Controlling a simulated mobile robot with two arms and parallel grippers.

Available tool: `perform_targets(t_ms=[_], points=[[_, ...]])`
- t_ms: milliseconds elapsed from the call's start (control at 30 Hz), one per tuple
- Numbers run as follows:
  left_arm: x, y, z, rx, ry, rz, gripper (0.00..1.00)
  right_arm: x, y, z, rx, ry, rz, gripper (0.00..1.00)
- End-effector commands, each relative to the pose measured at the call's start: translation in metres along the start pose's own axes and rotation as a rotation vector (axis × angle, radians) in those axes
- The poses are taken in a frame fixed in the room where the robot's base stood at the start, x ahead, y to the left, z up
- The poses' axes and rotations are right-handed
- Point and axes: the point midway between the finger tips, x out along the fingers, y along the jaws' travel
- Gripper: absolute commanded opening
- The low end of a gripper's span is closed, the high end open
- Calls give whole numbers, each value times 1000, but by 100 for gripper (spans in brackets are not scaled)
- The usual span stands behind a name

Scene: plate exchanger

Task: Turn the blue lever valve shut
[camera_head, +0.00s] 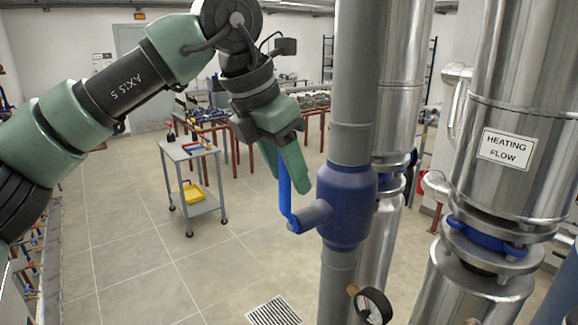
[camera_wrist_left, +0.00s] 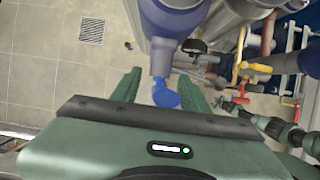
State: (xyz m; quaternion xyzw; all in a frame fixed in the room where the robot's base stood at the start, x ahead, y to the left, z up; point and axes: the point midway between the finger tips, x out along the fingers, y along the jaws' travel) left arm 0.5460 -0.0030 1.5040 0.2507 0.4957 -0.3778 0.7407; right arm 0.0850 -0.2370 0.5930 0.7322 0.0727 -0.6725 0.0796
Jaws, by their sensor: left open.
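The blue lever (camera_head: 284,200) points upright from the stub on the side of the blue valve body (camera_head: 346,205), which sits on a grey vertical pipe. My left gripper (camera_head: 286,176) is open and reaches down over the lever's upper end. In the left wrist view, the lever (camera_wrist_left: 165,96) shows nearly end-on between the two green fingers (camera_wrist_left: 158,88), with gaps visible on both sides. The valve body (camera_wrist_left: 172,20) is above it there. Contact between fingers and lever cannot be made out. Part of my right arm (camera_wrist_left: 290,135) shows at the lower right; its gripper is too small to judge.
Steel pipes, one labelled "HEATING FLOW" (camera_head: 506,146), stand close on the right. A pressure gauge (camera_head: 373,305) is below the valve. Tiled floor (camera_head: 120,240) is open there.

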Motion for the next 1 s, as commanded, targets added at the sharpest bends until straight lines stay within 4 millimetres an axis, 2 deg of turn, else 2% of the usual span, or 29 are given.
perform_targets(t_ms=[133, 367, 500, 533, 1000], points=[[7, 0, 0, 1, 0, 0, 45, -3, 1, -10, 0, 14, 1, 37], [8, 0, 0, 1, 0, 0, 45, -3, 1, -8, 0, 12, 1, 37], [8, 0, 0, 1, 0, 0, 6, -3, -1, -5, 0, 7, -1, 37], [8, 0, 0, 1, 0, 0, 0, -3, -1, -4, 1, 6, -2, 37], [8, 0, 0, 1, 0, 0, 0, -3, -4, -4, 2, 4, -4, 37]])
